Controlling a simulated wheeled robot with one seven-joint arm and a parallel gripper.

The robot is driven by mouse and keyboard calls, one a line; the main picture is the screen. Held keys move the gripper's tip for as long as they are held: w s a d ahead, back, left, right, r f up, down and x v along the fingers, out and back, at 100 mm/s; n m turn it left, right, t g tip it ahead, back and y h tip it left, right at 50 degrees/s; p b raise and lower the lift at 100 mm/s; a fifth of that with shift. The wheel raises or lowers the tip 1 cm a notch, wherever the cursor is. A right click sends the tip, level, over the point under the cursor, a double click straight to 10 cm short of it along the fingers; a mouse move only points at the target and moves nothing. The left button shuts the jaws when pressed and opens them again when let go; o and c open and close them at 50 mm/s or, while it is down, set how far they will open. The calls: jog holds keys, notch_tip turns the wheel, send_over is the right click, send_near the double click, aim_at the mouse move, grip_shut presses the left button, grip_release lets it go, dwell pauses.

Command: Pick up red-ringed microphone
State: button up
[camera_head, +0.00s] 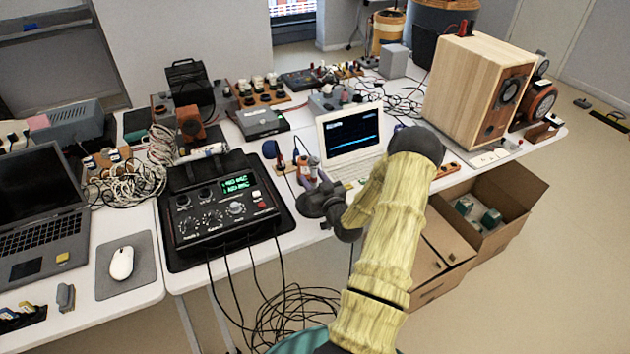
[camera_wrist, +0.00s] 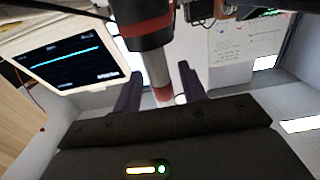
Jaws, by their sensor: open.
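The red-ringed microphone (camera_wrist: 150,32) shows large in the wrist view, with a dark head, a red band, and a narrow grey handle with a reddish end. My gripper (camera_wrist: 158,82) is open, its two purple fingers on either side of the lower handle. Gaps show between the handle and both fingers; I cannot tell how deep it sits between them. In the head view my gripper (camera_head: 310,168) is low over the table's front part, left of the white laptop (camera_head: 350,135). The microphone is hard to make out there among the fingers and small items.
A black mixer (camera_head: 222,208) lies left of my gripper. A dark-headed microphone (camera_head: 270,150) stands close by on the left. A wooden speaker (camera_head: 470,88) stands at the right. Loose cables hang in front, and an open cardboard box (camera_head: 510,190) is below right. Little free room surrounds my gripper.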

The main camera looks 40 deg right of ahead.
aim_at(313, 157)
jog(key=shift+w+a, duration=0.1)
grip_shut()
jog(key=shift+r, duration=0.15)
notch_tip(313, 157, up, 10)
jog(key=shift+f, duration=0.1)
dwell(0.5)
dwell(0.6)
